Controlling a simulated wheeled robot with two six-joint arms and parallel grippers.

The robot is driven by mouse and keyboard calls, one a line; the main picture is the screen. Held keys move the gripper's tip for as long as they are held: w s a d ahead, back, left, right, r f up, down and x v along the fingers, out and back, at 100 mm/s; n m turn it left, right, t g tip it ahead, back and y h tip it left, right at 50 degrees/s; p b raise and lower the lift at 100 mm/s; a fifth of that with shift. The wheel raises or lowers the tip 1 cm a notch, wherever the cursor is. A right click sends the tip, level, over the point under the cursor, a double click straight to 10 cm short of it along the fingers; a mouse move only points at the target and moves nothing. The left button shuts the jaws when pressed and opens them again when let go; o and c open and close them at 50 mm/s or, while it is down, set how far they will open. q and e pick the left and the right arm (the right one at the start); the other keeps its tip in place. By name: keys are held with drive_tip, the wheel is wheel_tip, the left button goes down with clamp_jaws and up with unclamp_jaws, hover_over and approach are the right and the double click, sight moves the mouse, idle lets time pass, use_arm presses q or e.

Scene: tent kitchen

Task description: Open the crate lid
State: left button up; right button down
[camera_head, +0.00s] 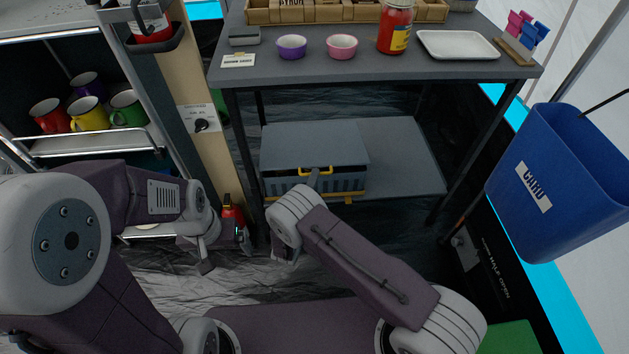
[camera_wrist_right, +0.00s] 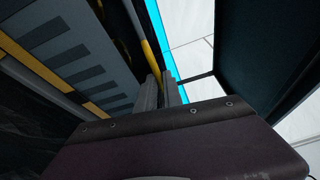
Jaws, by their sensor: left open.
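The grey crate (camera_head: 345,184) sits on the lower shelf under the table. Its flat grey lid (camera_head: 315,145) looks down, with a yellow handle (camera_head: 326,171) at its front edge. My right gripper (camera_head: 314,178) is at this handle, mostly hidden by my own wrist. In the right wrist view, the two fingers of my right gripper (camera_wrist_right: 160,88) are a narrow gap apart, with a yellow bar (camera_wrist_right: 149,52) at their tips. Whether they clamp it is unclear. The crate's slotted side (camera_wrist_right: 75,45) fills the left there. My left gripper (camera_head: 222,248) is open, low and left of the crate.
The table (camera_head: 350,72) stands over the crate, with bowls, a red jar (camera_head: 396,28) and a white tray (camera_head: 458,45) on it. A blue bin (camera_head: 560,180) hangs at right. A rack with several mugs (camera_head: 88,115) is at left. The shelf (camera_head: 402,155) is clear right of the crate.

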drive_tip(key=s+f+m+g+y+b, duration=0.25)
drive_tip(key=s+m+y+b, duration=0.5)
drive_tip(key=s+m, duration=0.4)
drive_tip(key=w+f+m+b, duration=0.1)
drive_tip(key=w+f+b, duration=0.2)
drive_tip(key=w+b, duration=0.5)
drive_tip(key=shift+h, duration=0.45)
drive_tip(key=w+r, duration=0.1)
drive_tip(key=w+r+p, duration=0.1)
drive_tip(key=r, duration=0.1)
drive_tip(key=w+r, duration=0.1)
drive_tip(key=shift+w+d+r, duration=0.1)
drive_tip(key=shift+d+r, duration=0.25)
drive_tip(key=shift+r, duration=0.05)
